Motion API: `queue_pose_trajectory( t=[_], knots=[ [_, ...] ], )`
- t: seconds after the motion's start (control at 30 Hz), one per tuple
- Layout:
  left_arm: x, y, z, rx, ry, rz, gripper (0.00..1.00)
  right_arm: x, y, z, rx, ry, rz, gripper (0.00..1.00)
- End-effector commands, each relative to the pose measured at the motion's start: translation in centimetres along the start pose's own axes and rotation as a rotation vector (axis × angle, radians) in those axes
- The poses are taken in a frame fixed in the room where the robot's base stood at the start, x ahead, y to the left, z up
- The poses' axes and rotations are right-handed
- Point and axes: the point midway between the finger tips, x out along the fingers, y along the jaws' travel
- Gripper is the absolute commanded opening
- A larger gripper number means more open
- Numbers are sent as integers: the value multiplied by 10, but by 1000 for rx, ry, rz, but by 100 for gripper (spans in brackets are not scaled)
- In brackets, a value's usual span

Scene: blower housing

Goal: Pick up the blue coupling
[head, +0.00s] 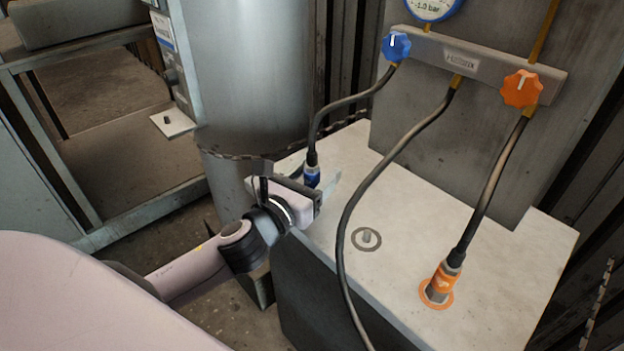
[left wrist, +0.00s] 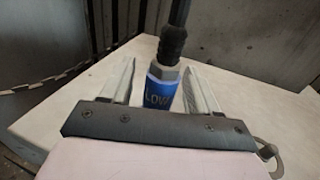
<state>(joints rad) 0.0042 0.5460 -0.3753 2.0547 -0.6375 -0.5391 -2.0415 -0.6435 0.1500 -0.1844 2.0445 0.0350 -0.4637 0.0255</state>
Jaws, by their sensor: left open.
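The blue coupling (head: 312,178) stands upright on the pale block top near its far left corner, with a black hose rising from it. In the left wrist view the coupling (left wrist: 161,90) has a grey metal collar and white lettering. My left gripper (head: 318,172) is open at the coupling. In the left wrist view the two fingers of the left gripper (left wrist: 160,67) lie on either side of the coupling, with a gap visible on both sides. The coupling's foot is hidden behind the gripper body. My right gripper is in neither view.
An orange coupling (head: 438,284) stands at the block's front right. A bare metal stud (head: 366,238) sits mid-block. A loose black hose (head: 345,215) hangs in front of it. The hoses run up to a manifold (head: 480,62) with blue and orange knobs. A grey cylinder (head: 250,75) stands behind.

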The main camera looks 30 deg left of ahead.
Motion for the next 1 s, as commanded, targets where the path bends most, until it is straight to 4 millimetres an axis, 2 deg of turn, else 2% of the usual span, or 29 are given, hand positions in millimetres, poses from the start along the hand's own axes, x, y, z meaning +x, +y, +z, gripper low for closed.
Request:
queue_pose_trajectory(
  t=[0.13,0.37,0.4,0.57,0.6,0.87,1.0],
  knots=[
    [9,0,0,1,-1,0,61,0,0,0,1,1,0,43],
    [10,0,0,0,0,-1,61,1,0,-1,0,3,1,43],
    [10,0,0,0,0,-1,54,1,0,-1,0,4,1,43],
    [10,0,0,0,0,-1,2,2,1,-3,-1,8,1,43],
    [10,0,0,0,0,-1,0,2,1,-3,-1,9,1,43],
    [10,0,2,0,-2,-1,0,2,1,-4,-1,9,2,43],
    [10,0,10,0,-4,-3,0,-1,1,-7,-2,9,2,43]
  ],
)
